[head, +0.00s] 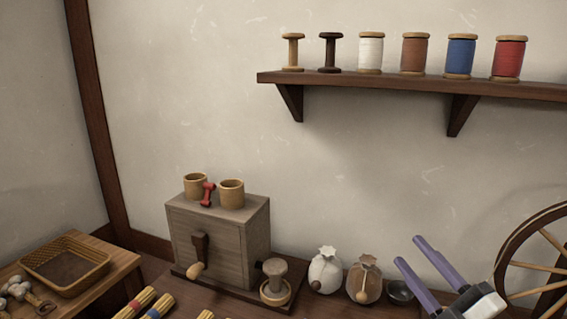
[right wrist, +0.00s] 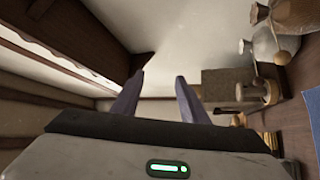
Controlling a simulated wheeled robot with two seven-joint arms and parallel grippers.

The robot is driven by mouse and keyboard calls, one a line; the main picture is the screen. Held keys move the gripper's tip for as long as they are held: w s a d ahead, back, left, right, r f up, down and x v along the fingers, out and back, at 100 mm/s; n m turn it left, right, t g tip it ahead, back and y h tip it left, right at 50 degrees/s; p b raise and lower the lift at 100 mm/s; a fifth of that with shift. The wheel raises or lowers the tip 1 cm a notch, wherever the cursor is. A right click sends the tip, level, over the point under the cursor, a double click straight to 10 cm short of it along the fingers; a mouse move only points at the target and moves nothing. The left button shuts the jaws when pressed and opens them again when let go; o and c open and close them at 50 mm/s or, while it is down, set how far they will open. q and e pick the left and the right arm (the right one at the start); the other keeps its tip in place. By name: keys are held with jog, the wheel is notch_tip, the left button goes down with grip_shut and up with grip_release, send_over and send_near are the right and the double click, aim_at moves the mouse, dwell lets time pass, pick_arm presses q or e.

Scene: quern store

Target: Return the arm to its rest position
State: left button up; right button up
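My right gripper (head: 409,251) is raised at the lower right of the head view, in front of the wall and below the shelf. Its two purple fingers are apart with nothing between them. In the right wrist view the gripper (right wrist: 158,78) also shows open, with an empty gap and pale wall beyond. My left gripper is in neither view.
A wooden quern box (head: 218,240) bears two small cups. Two sacks (head: 325,271) and a dark bowl (head: 400,291) stand close left of my right gripper; a spinning wheel (head: 540,262) stands right. A shelf (head: 400,85) holds several spools. A basket (head: 66,262) is far left.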

jog(key=s+a+f+m+g+h+p, duration=0.1)
jog(key=s+f+m+g+h+p, duration=0.1)
jog(key=s+f+m, duration=0.2)
jog(key=s+a+f+m+g+h+p, duration=0.1)
jog(key=s+a+f+m+g+p, duration=0.1)
jog(key=s+f, duration=0.6)
jog(key=s+a+f+m+g+h+p, duration=0.2)
jog(key=s+f+m, duration=0.4)
jog(key=f, duration=0.5)
jog(key=shift+m+g+h, duration=0.3)
jog(key=shift+m+g, duration=0.3)
jog(key=shift+g, duration=0.2)
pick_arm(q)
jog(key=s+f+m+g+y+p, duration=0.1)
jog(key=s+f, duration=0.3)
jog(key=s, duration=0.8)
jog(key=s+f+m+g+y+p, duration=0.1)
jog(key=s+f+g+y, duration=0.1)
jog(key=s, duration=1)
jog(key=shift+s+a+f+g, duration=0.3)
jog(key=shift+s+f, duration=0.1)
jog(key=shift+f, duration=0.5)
pick_arm(e)
jog(key=s+a+f+m+g, duration=0.3)
jog(key=s+f, duration=0.2)
jog(key=s, duration=0.5)
jog(key=shift+s+a, duration=0.15)
jog(key=shift+s, duration=0.15)
